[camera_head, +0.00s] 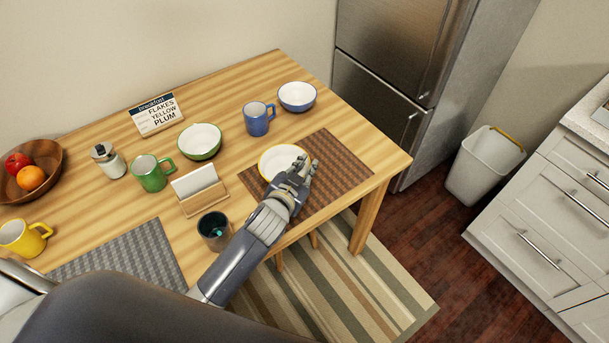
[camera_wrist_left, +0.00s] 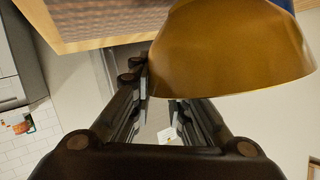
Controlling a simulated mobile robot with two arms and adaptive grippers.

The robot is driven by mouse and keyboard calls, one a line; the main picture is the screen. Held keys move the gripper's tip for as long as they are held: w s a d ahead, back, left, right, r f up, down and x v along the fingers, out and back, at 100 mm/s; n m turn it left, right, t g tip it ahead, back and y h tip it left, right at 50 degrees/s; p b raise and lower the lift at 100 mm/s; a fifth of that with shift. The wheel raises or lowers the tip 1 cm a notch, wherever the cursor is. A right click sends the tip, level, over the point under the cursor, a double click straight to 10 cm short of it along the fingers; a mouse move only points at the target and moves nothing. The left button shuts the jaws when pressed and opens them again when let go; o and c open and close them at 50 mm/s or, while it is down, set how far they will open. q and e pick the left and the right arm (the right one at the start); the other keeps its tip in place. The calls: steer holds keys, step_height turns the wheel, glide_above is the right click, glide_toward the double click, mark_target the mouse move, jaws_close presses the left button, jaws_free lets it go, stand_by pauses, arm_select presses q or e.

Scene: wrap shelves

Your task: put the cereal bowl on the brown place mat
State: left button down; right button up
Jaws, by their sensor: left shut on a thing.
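A yellow bowl (camera_head: 279,158) with a white inside is over the left part of the brown place mat (camera_head: 338,168) in the head view. My left gripper (camera_head: 301,167) is shut on the bowl's near right rim. The wrist view shows the bowl's yellow outer wall (camera_wrist_left: 230,50) beside the fingers (camera_wrist_left: 160,95), with part of the brown mat (camera_wrist_left: 95,18) beyond. I cannot tell whether the bowl touches the mat. My right gripper is not in view.
A green bowl (camera_head: 200,141), a blue bowl (camera_head: 297,96), a blue mug (camera_head: 259,118) and a napkin holder (camera_head: 203,201) stand nearby. A dark cup (camera_head: 214,230) is close to my left arm. A sign (camera_head: 156,115) reads FLAKES, YELLOW, PLUM. The mat's right part is clear.

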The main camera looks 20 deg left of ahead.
arm_select(q)
step_height(320, 180, down, 3)
steer(key=shift+f, duration=0.1)
steer(key=shift+f, duration=0.15)
steer(key=c, duration=1.8)
jaws_free()
steer(key=shift+o, duration=1.3)
steer(key=v, duration=1.2)
steer(key=shift+b, duration=0.4)
